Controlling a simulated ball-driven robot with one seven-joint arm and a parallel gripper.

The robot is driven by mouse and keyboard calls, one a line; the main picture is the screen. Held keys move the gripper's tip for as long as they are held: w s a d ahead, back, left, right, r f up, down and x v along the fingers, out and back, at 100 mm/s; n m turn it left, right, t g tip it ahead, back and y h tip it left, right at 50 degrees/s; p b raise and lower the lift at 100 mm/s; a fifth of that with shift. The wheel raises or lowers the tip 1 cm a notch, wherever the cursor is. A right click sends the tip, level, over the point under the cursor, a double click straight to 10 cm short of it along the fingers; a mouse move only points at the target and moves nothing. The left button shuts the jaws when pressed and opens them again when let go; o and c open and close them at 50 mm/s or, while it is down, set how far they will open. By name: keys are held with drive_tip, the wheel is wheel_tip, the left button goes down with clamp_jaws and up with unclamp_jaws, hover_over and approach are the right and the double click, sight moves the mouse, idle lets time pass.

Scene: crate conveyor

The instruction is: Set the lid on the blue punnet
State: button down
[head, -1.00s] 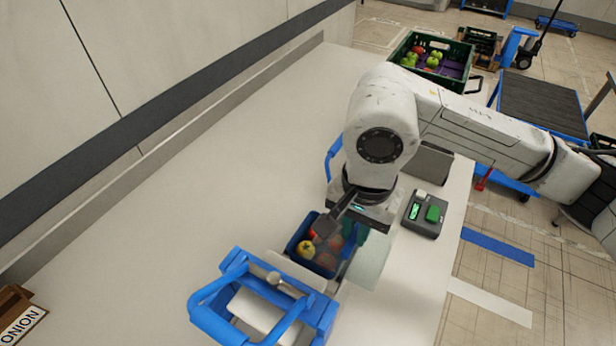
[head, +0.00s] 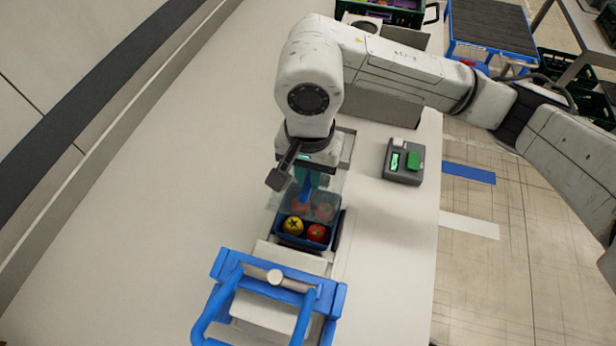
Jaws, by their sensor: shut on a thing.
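The blue punnet (head: 288,241) stands on the white counter, holding red and yellow tomatoes (head: 293,225). Its front half shows uncovered; the back half is seen through a clear sheet. That sheet is the see-through lid (head: 330,184), whose edges are faint. My gripper (head: 306,193) is shut on the lid, over the back part of the punnet. I cannot tell whether the lid touches the rim. The arm's end hides part of the lid and the punnet's far side.
A blue-framed device (head: 281,292) with a roller stands just in front of the punnet. A grey box with green display and button (head: 403,162) sits to the right. A green crate (head: 385,13) is at the back. The counter's left side (head: 170,210) is clear.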

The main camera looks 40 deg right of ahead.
sight(310, 200)
wheel_tip(310, 200, down, 2)
drive_tip(key=shift+s+f, duration=0.1)
wheel_tip(310, 200, down, 8)
drive_tip(key=b, duration=0.4)
drive_tip(key=shift+r, duration=0.25)
drive_tip(key=shift+r, duration=0.1)
idle(0.6)
drive_tip(key=c, duration=1)
unclamp_jaws()
drive_tip(key=shift+c, duration=0.2)
drive_tip(key=shift+o, duration=0.3)
drive_tip(key=o, duration=0.3)
drive_tip(key=shift+o, duration=0.2)
drive_tip(key=shift+r, duration=0.1)
